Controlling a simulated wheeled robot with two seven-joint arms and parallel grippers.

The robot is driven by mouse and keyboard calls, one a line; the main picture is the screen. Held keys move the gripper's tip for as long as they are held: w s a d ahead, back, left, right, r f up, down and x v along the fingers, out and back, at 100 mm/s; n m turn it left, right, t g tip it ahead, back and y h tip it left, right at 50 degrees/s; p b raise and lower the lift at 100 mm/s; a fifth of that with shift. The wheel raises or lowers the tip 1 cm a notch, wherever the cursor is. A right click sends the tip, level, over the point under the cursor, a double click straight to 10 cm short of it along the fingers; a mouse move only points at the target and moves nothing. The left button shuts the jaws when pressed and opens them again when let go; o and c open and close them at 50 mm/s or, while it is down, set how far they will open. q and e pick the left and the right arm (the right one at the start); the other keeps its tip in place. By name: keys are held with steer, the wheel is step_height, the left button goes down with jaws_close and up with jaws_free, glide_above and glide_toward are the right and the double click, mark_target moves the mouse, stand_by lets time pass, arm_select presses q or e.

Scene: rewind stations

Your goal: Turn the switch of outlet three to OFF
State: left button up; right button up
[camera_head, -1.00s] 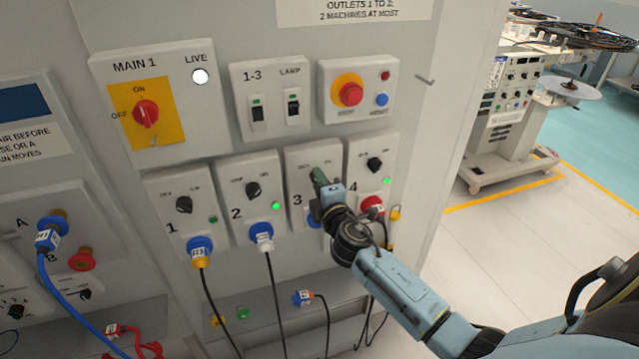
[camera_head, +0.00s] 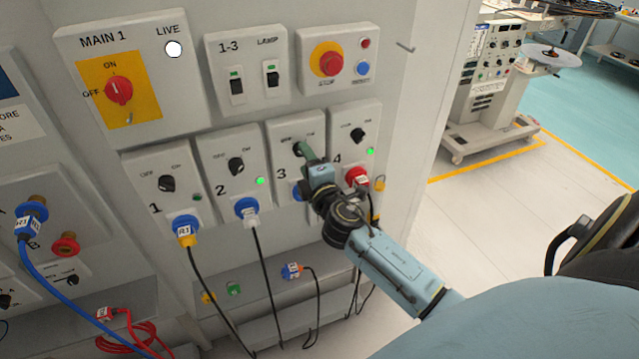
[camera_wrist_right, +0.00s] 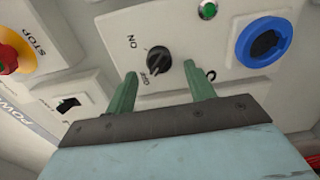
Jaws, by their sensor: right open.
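The outlet three panel (camera_head: 284,132) is a light grey box between outlets two and four. My right gripper (camera_head: 303,150) is in front of it and covers most of its switch in the head view. In the right wrist view the black rotary switch (camera_wrist_right: 158,60) lies between and just beyond the two green fingertips of the open gripper (camera_wrist_right: 160,74). The fingers do not visibly touch it. ON and OFF labels are beside the switch; its exact pointing is hard to tell. A green lamp (camera_wrist_right: 207,9) and an empty-looking blue socket (camera_wrist_right: 263,43) show too. My left gripper is not in view.
Outlet two's switch (camera_head: 236,166) and outlet four's switch (camera_head: 358,135) sit close on either side, with green lamps lit. A red plug (camera_head: 357,178) is in outlet four, near my right wrist. The red stop button (camera_head: 330,63) is above. Cables hang below.

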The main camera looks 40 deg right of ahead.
steer(key=b+v, duration=0.1)
steer(key=v, duration=0.9)
steer(key=shift+s, duration=0.35)
steer(key=s+a+f+m+g+y+b, duration=0.1)
steer(key=s+f+m+g+b, duration=0.3)
steer(key=f, duration=1.4)
steer(key=s+a+f+m+g+y+b, duration=0.15)
steer(key=s+f+g, duration=0.3)
steer(key=f, duration=1.35)
steer(key=s+a+f+m+g+y+b, duration=0.1)
steer(key=s+f+m+g+b, duration=0.1)
steer(key=s+f, duration=0.9)
steer(key=s+a+f+m+g+y+b, duration=0.1)
steer(key=s+f+m+g, duration=0.4)
steer(key=s+f, duration=0.7)
steer(key=s+a+g+b, duration=0.1)
steer(key=s, duration=0.7)
steer(key=shift+a+f, duration=0.2)
steer(key=shift+f, duration=0.05)
